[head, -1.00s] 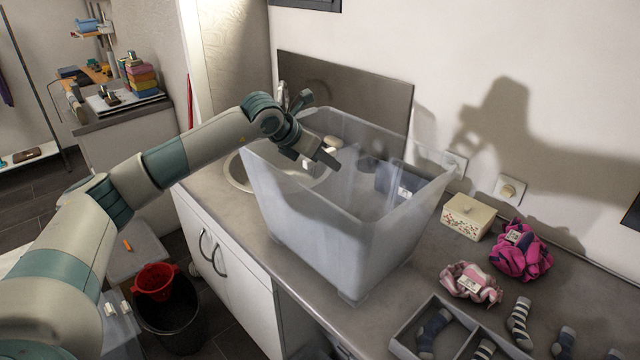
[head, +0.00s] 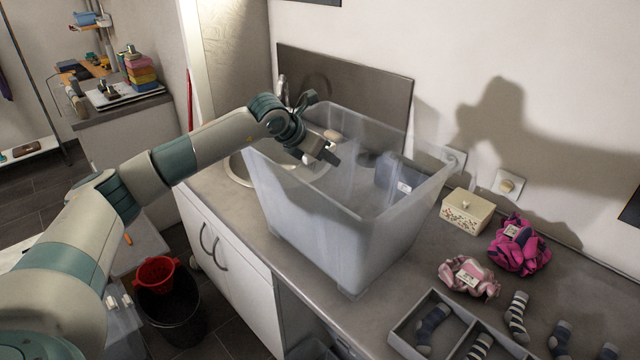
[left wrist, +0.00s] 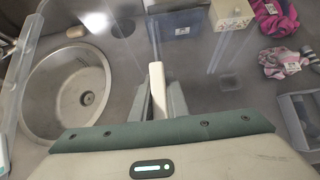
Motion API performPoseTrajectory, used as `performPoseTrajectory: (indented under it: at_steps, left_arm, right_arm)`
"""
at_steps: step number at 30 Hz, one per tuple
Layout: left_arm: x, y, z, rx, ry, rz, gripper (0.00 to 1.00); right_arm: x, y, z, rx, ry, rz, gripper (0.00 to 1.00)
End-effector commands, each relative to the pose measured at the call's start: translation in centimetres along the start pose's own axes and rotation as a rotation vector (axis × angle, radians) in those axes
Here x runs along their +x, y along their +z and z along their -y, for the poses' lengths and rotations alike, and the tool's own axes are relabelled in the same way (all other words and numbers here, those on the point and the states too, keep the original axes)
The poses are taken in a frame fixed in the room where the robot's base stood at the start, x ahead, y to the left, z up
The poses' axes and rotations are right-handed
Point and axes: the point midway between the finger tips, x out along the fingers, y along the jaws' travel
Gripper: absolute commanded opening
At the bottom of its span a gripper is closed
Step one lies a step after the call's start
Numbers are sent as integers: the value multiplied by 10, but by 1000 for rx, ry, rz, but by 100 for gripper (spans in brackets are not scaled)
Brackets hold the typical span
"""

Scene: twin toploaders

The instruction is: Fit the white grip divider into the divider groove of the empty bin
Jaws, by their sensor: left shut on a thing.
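The empty bin (head: 330,240) is a large translucent tub standing upright on the counter. My left gripper (head: 322,156) is over the bin's open top, towards its left side. It is shut on the white grip divider (left wrist: 157,88), whose pale upright grip shows between the two fingers (left wrist: 160,104) in the left wrist view. A narrow grey strip runs on from the grip's far end. The rest of the divider is hard to make out against the translucent walls. I cannot tell whether it touches the groove, which I cannot make out. My right gripper is not in view.
A round sink (left wrist: 68,88) lies left of the bin. A dark blue box (head: 398,180) shows behind the bin's wall. A cream box (head: 466,212), pink bundles (head: 519,246) and a grey sock tray (head: 403,334) sit to the right. The wall stands close behind.

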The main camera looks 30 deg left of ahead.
Motion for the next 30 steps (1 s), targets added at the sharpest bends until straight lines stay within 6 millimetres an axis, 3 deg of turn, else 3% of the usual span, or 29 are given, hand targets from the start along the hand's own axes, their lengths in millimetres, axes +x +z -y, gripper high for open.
performPoseTrajectory:
  at_steps: [10,16,23,30]
  left_arm:
    - [-3,4,0,0,0,2,0]
    - [-15,16,0,1,1,5,0]
    - [-45,46,0,1,1,8,0]
    - [-90,91,0,0,1,8,0]
  right_arm:
    - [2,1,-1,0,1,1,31]
    - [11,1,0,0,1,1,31]
    - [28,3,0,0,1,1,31]
    - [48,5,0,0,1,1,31]
